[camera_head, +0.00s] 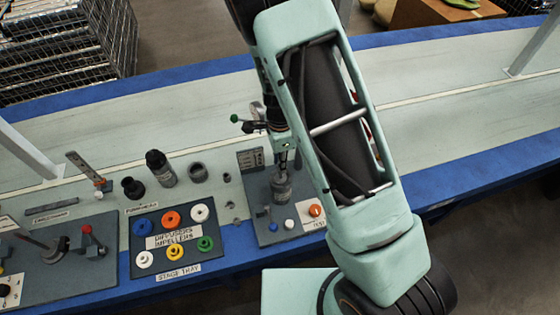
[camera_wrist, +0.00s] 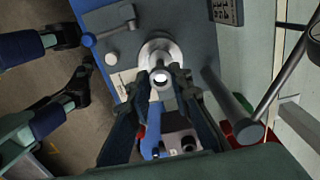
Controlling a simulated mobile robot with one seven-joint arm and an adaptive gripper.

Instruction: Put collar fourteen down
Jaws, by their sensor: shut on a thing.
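My gripper (camera_wrist: 163,82) is shut on a small pale metal ring with a dark hole, which I take to be the collar (camera_wrist: 158,79). In the wrist view the collar sits between the fingertips, in front of a round silver fixture (camera_wrist: 160,47). In the head view my gripper (camera_head: 283,152) points down just above that grey cylindrical fixture (camera_head: 281,189) on the right-hand panel. The collar is too small to make out there. I cannot tell whether the collar touches the fixture. No number shows on the collar.
A lever with a green knob (camera_head: 235,118) stands beside my gripper. The panel (camera_head: 262,236) carries an orange knob (camera_head: 315,211) and a white button. Left of it lies a tray (camera_head: 179,270) of coloured rings. Dark cylinders (camera_head: 160,168) stand behind. The bench is clear toward the back.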

